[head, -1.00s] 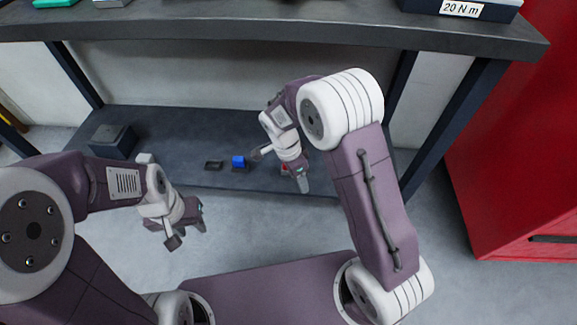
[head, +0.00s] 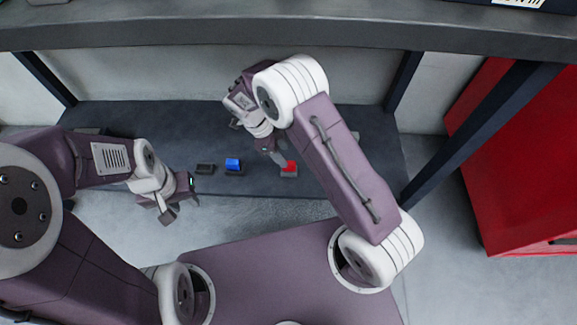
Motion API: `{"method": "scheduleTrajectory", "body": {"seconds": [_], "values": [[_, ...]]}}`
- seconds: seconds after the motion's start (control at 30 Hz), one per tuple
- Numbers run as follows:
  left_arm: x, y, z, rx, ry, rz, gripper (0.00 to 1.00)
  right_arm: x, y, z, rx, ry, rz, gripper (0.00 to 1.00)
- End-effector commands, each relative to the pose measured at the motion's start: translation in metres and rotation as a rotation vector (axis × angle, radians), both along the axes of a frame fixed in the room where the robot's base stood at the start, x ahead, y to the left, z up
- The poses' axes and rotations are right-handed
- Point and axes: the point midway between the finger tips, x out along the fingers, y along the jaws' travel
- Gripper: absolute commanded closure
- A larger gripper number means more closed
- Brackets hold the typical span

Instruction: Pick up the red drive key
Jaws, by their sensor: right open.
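The red drive key (head: 289,166) sits in a small dark holder on the low dark shelf, right of the blue piece. My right gripper (head: 258,143) is open, just to the upper left of the red key. One of its fingers shows close beside the key, and I cannot tell whether it touches. The red key is not between the fingers as far as I can see. My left gripper (head: 180,199) is at the left, in front of the shelf edge; its fingers look apart and empty.
A blue piece (head: 232,164) in a dark holder and an empty-looking dark holder (head: 205,169) stand left of the red key. The upper shelf (head: 300,35) spans above. A dark table leg (head: 480,130) and a red cabinet (head: 525,170) are at the right.

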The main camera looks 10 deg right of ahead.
Motion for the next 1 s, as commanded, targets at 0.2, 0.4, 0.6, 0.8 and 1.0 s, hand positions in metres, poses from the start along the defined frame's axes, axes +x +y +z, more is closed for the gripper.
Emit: {"method": "scheduleTrajectory", "body": {"seconds": [0.2, 0.4, 0.6, 0.8, 1.0], "values": [[0.0, 0.0, -0.016, 0.0, 0.0, 0.0, 0.64, -0.002, -0.006, -0.018, 0.0, 0.0, 0.0, 0.51], [0.0, 0.0, -0.048, 0.0, 0.0, 0.0, 0.64, -0.006, -0.012, -0.049, -0.001, 0.0, 0.0, 0.51], [0.0, 0.0, -0.064, 0.0, 0.0, 0.0, 0.64, -0.01, -0.021, -0.067, 0.0, 0.001, 0.0, 0.51], [0.0, 0.0, -0.06, 0.0, 0.0, 0.0, 0.64, -0.01, -0.021, -0.064, 0.0, 0.0, 0.001, 0.62], [0.0, 0.0, -0.06, 0.0, 0.0, 0.0, 0.64, -0.009, -0.021, -0.064, 0.0, 0.0, 0.001, 1.0]]}}
